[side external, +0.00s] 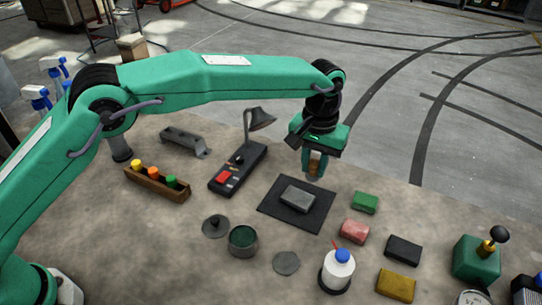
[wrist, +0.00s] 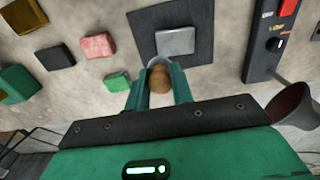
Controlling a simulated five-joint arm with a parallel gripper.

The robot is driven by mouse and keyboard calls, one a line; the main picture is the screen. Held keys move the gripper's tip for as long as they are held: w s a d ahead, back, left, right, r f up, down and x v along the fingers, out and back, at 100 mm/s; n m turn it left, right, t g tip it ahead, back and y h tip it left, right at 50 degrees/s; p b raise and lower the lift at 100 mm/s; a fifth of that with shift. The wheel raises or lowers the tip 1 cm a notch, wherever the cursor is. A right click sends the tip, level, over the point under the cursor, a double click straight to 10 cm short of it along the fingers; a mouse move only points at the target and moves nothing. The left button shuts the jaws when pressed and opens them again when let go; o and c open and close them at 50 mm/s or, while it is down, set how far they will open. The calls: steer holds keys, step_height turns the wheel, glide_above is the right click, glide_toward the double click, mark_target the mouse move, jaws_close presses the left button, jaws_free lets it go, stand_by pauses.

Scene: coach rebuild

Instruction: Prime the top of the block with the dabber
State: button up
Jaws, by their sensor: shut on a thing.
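The grey block (side external: 298,198) lies flat on a dark square mat (side external: 272,211). It also shows in the wrist view (wrist: 175,41), straight beyond the fingertips. My gripper (side external: 314,170) is above the back right edge of the mat, apart from the block. In the wrist view my gripper (wrist: 158,68) is shut on the dabber (wrist: 159,82), which shows as a rounded brown piece between the two green fingers. The dabber's working end is hidden or too small to tell.
Green (side external: 364,202), pink (side external: 355,231), black (side external: 403,250) and yellow (side external: 396,285) blocks lie to the right. A white bottle (side external: 338,270) stands in front. A lamp (side external: 259,119) and a switch box (side external: 238,168) stand behind left. A lid (side external: 215,227) and a disc (side external: 286,263) lie near the pot.

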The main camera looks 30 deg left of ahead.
mark_target(315, 180)
steer(key=shift+s+d+f, duration=0.1)
steer(key=shift+d, duration=0.25)
steer(key=shift+f, duration=0.15)
steer(key=shift+f, duration=3.2)
steer(key=shift+a+f, duration=0.4)
steer(key=shift+f, duration=0.25)
steer(key=shift+w+a, duration=0.2)
steer(key=shift+a, duration=1.5)
steer(key=shift+w+a, duration=0.2)
steer(key=shift+a, duration=1.5)
steer(key=shift+s+d, duration=0.2)
steer(key=shift+d, duration=1.65)
steer(key=shift+s+d, duration=0.2)
steer(key=shift+d, duration=1.65)
steer(key=shift+r, duration=4)
